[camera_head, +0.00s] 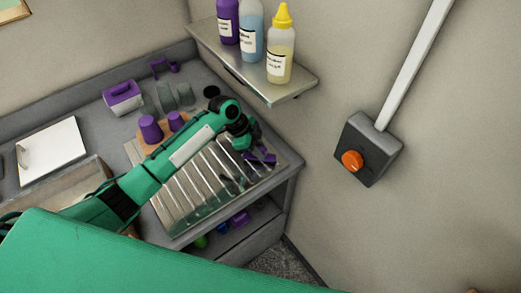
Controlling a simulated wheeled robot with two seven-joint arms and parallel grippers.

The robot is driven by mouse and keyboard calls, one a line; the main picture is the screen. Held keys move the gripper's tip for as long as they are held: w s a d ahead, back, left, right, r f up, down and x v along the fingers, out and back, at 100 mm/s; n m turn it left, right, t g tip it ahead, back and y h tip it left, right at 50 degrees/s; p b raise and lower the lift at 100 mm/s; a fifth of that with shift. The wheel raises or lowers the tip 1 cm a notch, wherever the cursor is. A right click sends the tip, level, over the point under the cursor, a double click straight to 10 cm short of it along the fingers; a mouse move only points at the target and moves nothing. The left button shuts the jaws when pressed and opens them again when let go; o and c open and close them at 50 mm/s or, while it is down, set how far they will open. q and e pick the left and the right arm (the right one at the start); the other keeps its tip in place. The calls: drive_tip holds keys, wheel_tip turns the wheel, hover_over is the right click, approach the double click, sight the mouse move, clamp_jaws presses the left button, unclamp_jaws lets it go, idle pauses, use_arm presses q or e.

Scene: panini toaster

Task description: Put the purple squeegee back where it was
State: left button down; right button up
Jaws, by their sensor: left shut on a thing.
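My left gripper (250,146) reaches in from the left over the right end of the ribbed metal drainer (172,206). It is shut on a small purple thing (266,158), which looks like the squeegee. The squeegee sits low over the drainer's right side, near the counter's right edge. The gripper partly hides it, and I cannot tell whether it touches the drainer. My right gripper is not in view.
A wall shelf (303,86) with several bottles overhangs behind my left gripper. Purple cups (150,130), grey-green pieces and a purple caddy (122,100) stand left of it. A switch box (367,150) with an orange knob is on the right wall. Coloured items lie below the counter.

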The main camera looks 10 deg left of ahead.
use_arm(q)
drive_tip(key=shift+a+f, duration=0.15)
drive_tip(key=shift+a, duration=0.05)
drive_tip(key=c, duration=1.3)
unclamp_jaws()
drive_tip(key=shift+d, duration=0.1)
drive_tip(key=shift+o, duration=0.2)
drive_tip(key=shift+d, duration=0.1)
drive_tip(key=shift+r, duration=0.25)
drive_tip(key=b+v, duration=0.3)
drive_tip(key=v, duration=0.9)
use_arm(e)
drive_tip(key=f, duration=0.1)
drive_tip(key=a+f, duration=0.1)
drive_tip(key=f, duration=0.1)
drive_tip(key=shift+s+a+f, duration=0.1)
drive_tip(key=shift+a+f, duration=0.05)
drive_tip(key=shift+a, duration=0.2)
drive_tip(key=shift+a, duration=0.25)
